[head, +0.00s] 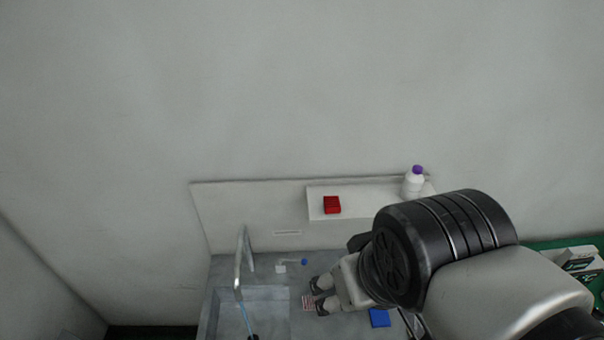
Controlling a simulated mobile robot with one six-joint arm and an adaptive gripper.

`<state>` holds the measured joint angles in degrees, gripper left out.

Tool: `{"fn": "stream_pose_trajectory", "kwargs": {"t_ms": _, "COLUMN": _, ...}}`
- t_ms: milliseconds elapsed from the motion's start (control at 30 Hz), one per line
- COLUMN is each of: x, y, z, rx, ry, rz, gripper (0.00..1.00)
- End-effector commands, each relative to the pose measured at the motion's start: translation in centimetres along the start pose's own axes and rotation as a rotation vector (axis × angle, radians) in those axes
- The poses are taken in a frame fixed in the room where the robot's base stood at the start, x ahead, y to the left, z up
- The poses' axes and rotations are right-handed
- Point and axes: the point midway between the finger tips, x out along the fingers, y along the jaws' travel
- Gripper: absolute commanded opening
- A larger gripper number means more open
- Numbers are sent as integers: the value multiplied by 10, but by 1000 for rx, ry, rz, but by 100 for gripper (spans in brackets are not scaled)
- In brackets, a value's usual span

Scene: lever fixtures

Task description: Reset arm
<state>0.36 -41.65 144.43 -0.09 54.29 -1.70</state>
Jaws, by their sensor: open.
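My gripper (315,296) is in the lower middle of the head view, over the grey counter (268,264) just right of the sink. Its two fingers point left and stand apart, with nothing seen between them. My arm comes in from the lower right and hides part of the counter and shelf. A small white fixture with a blue-tipped lever (304,262) sits on the counter behind the gripper, apart from it.
A sink (262,296) with a tall metal faucet (239,262) is left of my gripper. A red block (332,205) and a white bottle with purple cap (413,184) stand on the shelf. A blue block (380,317) lies right of the gripper. A green surface (560,243) is far right.

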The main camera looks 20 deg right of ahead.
Motion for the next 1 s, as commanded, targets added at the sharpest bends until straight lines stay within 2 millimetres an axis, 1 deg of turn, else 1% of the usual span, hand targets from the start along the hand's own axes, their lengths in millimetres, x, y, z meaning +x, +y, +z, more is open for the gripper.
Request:
{"fn": "stream_pose_trajectory", "kwargs": {"t_ms": 33, "x": 1, "y": -1, "z": 4, "rx": 14, "ry": 7, "rz": -1, "gripper": 61}}
{"fn": "stream_pose_trajectory", "kwargs": {"t_ms": 100, "x": 2, "y": -1, "z": 7, "rx": 26, "ry": 9, "rz": -1, "gripper": 61}}
{"fn": "stream_pose_trajectory", "kwargs": {"t_ms": 400, "x": 3, "y": -1, "z": 8, "rx": 28, "ry": 8, "rz": -1, "gripper": 61}}
{"fn": "stream_pose_trajectory", "kwargs": {"t_ms": 467, "x": 5, "y": -1, "z": 9, "rx": 27, "ry": 8, "rz": -1, "gripper": 61}}
{"fn": "stream_pose_trajectory", "kwargs": {"t_ms": 567, "x": 13, "y": -1, "z": 12, "rx": 27, "ry": 8, "rz": -1, "gripper": 61}}
{"fn": "stream_pose_trajectory", "kwargs": {"t_ms": 667, "x": 28, "y": -1, "z": 19, "rx": 27, "ry": 8, "rz": -1, "gripper": 61}}
{"fn": "stream_pose_trajectory", "kwargs": {"t_ms": 767, "x": 49, "y": -2, "z": 27, "rx": 27, "ry": 7, "rz": -1, "gripper": 61}}
{"fn": "stream_pose_trajectory", "kwargs": {"t_ms": 1000, "x": 107, "y": -2, "z": 52, "rx": 26, "ry": 7, "rz": -1, "gripper": 61}}
